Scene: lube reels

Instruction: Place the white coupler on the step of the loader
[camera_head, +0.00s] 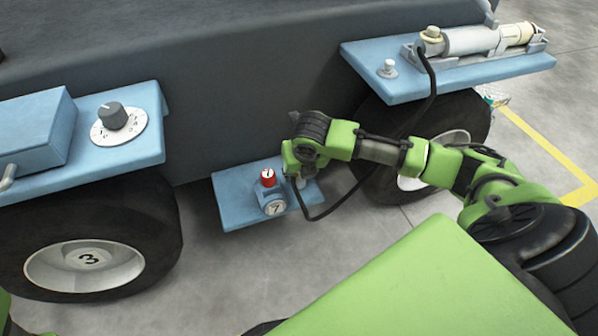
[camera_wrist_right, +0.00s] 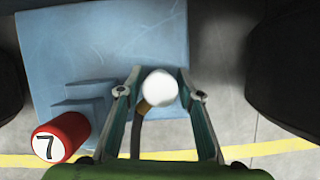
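The blue step (camera_head: 235,190) juts out low on the loader's side between the wheels; it also fills the upper left of the right wrist view (camera_wrist_right: 95,40). My right gripper (camera_head: 300,178) is over the step's right part. In the right wrist view its two fingers (camera_wrist_right: 159,78) close in on both sides of the round white coupler (camera_wrist_right: 160,86). A brass fitting and dark hose (camera_wrist_right: 137,135) trail from it. In the head view the coupler is mostly hidden by my gripper. I cannot tell whether it touches the step. My left gripper is not in view.
The hose (camera_head: 428,85) hangs from the upper right shelf (camera_head: 400,92). A dial (camera_head: 112,116) is on the left shelf.

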